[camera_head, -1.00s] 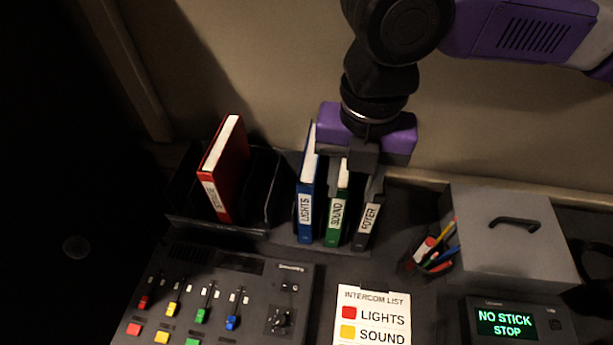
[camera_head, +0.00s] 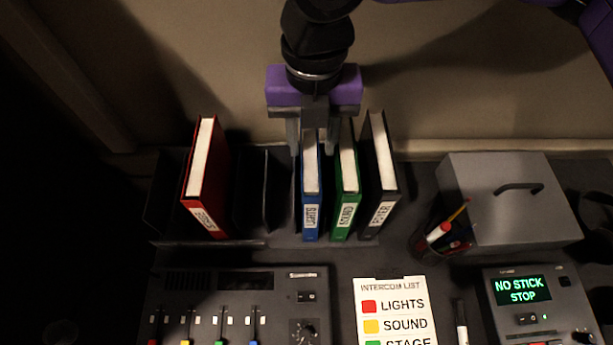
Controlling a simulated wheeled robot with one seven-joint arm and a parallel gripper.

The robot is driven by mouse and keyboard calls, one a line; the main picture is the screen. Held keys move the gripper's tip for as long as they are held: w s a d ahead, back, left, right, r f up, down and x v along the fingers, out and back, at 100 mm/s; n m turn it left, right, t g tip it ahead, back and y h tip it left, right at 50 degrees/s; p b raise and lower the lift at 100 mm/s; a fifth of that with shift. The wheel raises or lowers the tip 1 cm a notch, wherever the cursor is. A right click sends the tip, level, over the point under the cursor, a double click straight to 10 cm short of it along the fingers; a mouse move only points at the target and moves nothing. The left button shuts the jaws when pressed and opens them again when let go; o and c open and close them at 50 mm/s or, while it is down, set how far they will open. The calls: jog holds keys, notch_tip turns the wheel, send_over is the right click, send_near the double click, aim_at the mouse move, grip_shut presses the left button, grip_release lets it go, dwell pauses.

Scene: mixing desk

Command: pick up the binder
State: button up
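Several binders stand upright on the desk's back part, spines toward me. A red binder (camera_head: 207,180) stands at the left, tilted a little, in a black rack. To its right are a blue binder (camera_head: 311,185) marked LIGHTS, a green binder (camera_head: 347,190) marked SOUND and a black binder (camera_head: 381,180) marked FOYER. My gripper (camera_head: 312,146) points down at the blue binder's far upper end. Its fingers are apart, one on each side of that binder, the right one near the green binder. Whether they touch either binder I cannot tell.
The black rack (camera_head: 268,190) has empty slots between the red and blue binders. A mixing desk (camera_head: 230,290) and an intercom card (camera_head: 393,310) lie in front. A pen cup (camera_head: 435,245), a grey box (camera_head: 510,200) and a NO STICK STOP display (camera_head: 523,290) are at the right. The wall is close behind.

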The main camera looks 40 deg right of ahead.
jog(key=shift+a+f, duration=0.15)
jog(key=shift+f, duration=2.6)
grip_shut()
